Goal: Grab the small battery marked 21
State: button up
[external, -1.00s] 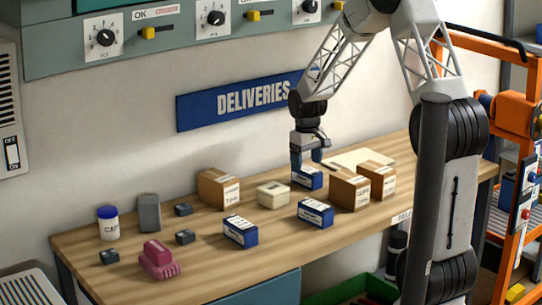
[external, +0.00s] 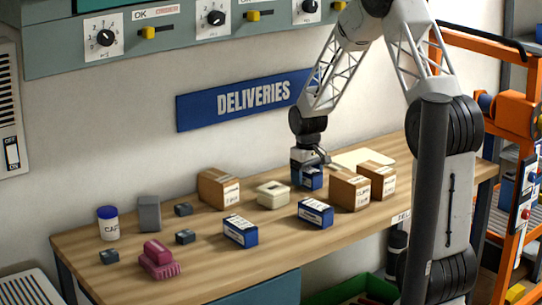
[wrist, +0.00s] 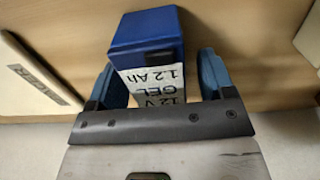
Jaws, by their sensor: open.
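A blue battery (external: 313,180) with a white label stands at the back of the wooden bench, under my gripper (external: 307,172). In the wrist view this battery (wrist: 148,36) lies between my two blue fingers, and its label reads 12 V, GEL, 1.2 Ah. My gripper (wrist: 158,76) is open, with one finger on each side of the battery. Two more blue batteries with white labels stand nearer the front, one at the middle (external: 240,231) and one to its right (external: 315,212). I cannot read a 21 on any of them.
Cardboard boxes (external: 349,191) stand just right of the gripper, another box (external: 212,190) to the left. A cream container (external: 273,195) sits left of the gripper. Several small dark blocks, a pot (external: 107,224) and a pink item (external: 158,261) are at the left.

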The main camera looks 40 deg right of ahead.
dwell(0.4)
grip_shut()
